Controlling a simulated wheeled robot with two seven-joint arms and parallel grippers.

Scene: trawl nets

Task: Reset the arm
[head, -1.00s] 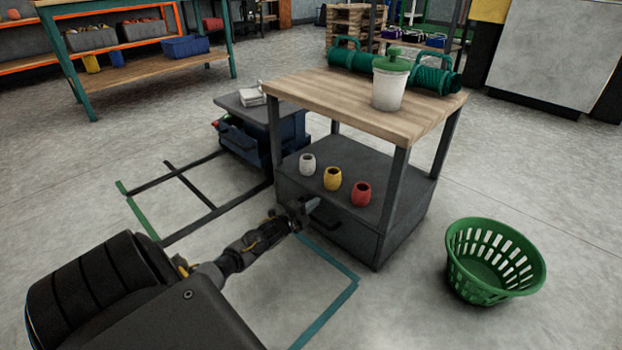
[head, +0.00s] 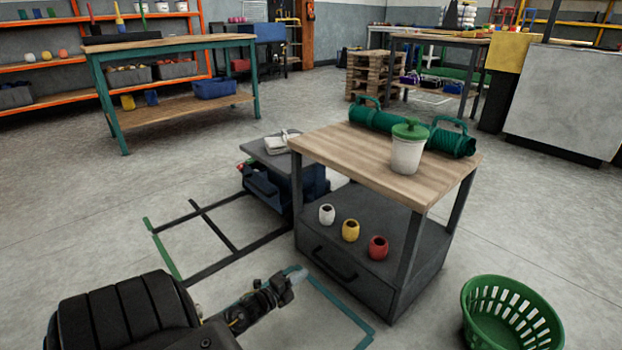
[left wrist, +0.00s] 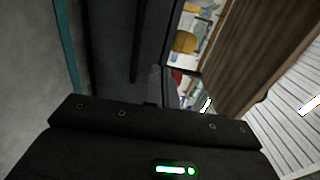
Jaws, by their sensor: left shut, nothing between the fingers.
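My left gripper (head: 298,276) is shut and empty. In the head view it is low over the floor, to the left of the small wood-topped cabinet (head: 395,168) and apart from its drawer handle (head: 334,265). The arm comes in from the lower left. The left wrist view shows my dark gripper housing (left wrist: 150,140) with a green light; the fingertips are hard to make out there. My right gripper is not in view.
White, yellow and red cups (head: 350,231) stand on the cabinet's lower shelf. A green basket (head: 510,318) is at the lower right. Open floor lies to the left.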

